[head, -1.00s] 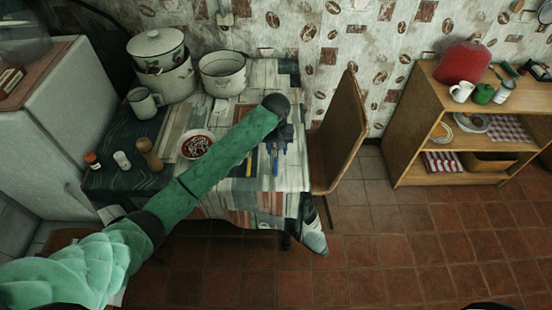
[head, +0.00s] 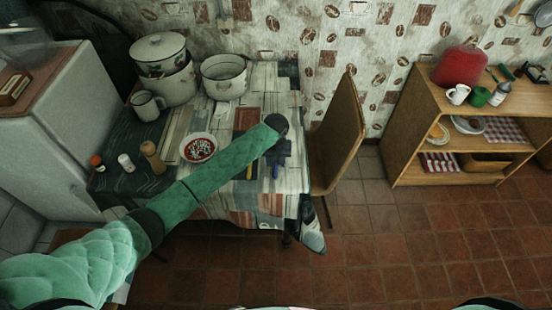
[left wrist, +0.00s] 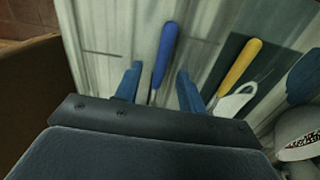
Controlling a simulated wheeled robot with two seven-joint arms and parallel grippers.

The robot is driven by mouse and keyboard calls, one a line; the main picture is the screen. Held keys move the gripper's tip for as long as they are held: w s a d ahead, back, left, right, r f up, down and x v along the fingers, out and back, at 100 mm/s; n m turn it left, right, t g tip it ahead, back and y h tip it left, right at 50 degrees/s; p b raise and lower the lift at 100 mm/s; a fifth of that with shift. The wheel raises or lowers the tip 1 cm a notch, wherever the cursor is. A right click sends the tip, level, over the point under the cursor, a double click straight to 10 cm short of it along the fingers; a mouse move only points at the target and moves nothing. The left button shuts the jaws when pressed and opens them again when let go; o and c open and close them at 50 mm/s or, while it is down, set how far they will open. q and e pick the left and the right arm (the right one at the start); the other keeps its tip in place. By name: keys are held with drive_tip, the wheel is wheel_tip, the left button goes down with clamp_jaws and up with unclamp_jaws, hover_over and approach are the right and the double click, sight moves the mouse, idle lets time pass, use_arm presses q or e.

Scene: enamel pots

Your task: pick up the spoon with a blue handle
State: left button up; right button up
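The blue-handled utensil (left wrist: 165,55) lies on the table. In the left wrist view its handle runs between and beyond my open fingers, and its lower end is hidden by the gripper body. A bit of blue handle also shows in the head view (head: 275,171), just below the gripper. My left gripper (left wrist: 158,87) is open above the table, with nothing clamped in it; it also shows in the head view (head: 276,156). A yellow-handled utensil (left wrist: 238,68) lies to the right of the blue one in the left wrist view. My right gripper is not in view.
A white bowl (head: 184,155) with red contents stands left of my forearm. A wooden chair (head: 340,135) is close on the right. The tablecloth's front right is clear.

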use_arm(q)
drive_tip(key=shift+f, duration=0.4)
clamp_jaws()
drive_tip(key=shift+r, duration=0.1)
